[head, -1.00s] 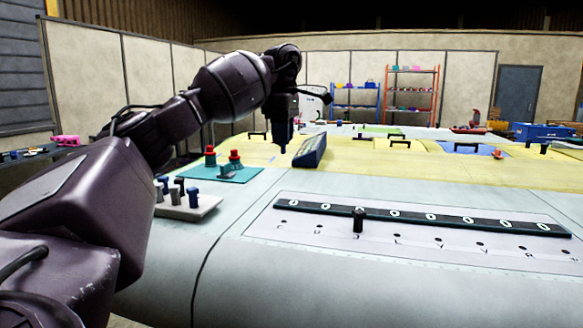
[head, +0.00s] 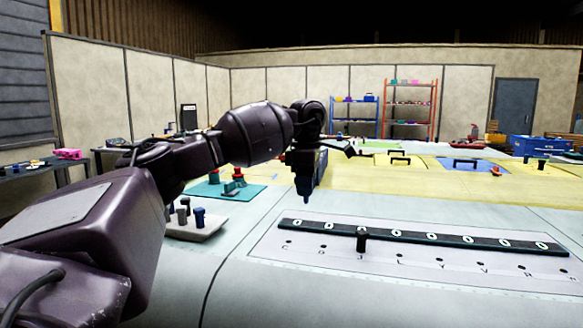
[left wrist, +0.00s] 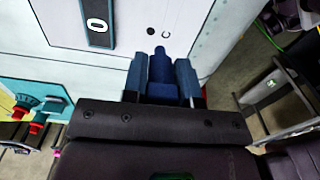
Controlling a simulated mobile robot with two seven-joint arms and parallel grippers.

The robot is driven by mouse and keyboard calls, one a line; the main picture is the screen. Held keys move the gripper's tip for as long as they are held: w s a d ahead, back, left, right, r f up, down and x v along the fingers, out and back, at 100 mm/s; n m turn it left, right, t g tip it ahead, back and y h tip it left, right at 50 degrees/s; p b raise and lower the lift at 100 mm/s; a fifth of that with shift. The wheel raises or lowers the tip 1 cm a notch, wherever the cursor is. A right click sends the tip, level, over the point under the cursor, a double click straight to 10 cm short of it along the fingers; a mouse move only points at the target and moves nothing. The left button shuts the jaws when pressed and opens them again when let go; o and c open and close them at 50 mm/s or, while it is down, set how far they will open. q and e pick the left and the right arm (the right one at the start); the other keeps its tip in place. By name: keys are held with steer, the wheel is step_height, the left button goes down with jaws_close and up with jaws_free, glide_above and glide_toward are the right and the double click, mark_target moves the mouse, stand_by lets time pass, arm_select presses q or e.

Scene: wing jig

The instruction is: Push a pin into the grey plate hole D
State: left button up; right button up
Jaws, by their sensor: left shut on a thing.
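The grey plate (head: 300,262) lies on the wing skin, with a row of small lettered holes and a dark strip of white ovals along its back. Most letters are too small to read in the head view, so I cannot pick out D surely. A dark pin (head: 361,240) stands upright in the plate. My left gripper (head: 304,182) is above the plate's left end, pointing down, shut on a blue pin (left wrist: 160,68). In the left wrist view the pin's tip points at the plate (left wrist: 125,28), near a hole beside a letter like C. My right gripper is out of view.
A pale block (head: 205,229) with several grey and blue pins stands left of the plate. Behind it is a teal mat (head: 215,191) with red knobs. The yellow wing area (head: 400,183) with dark handles lies farther back. The wing skin in front of the plate is clear.

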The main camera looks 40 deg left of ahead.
arm_select(q)
steer(key=w+d+f+n+b, duration=0.1)
steer(key=d+f+n, duration=0.1)
steer(key=f, duration=0.3)
steer(key=w+d+f+n+b, duration=0.1)
steer(key=w+f+n, duration=0.1)
steer(key=f, duration=0.3)
steer(key=shift+d+f+n, duration=0.35)
steer(key=shift+f+n, duration=0.05)
steer(key=shift+n, duration=0.4)
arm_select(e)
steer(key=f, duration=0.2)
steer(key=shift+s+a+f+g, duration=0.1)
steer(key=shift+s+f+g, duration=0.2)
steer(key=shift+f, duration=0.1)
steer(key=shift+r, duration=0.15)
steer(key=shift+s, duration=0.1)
arm_select(q)
steer(key=shift+f, duration=0.1)
steer(key=shift+f, duration=0.8)
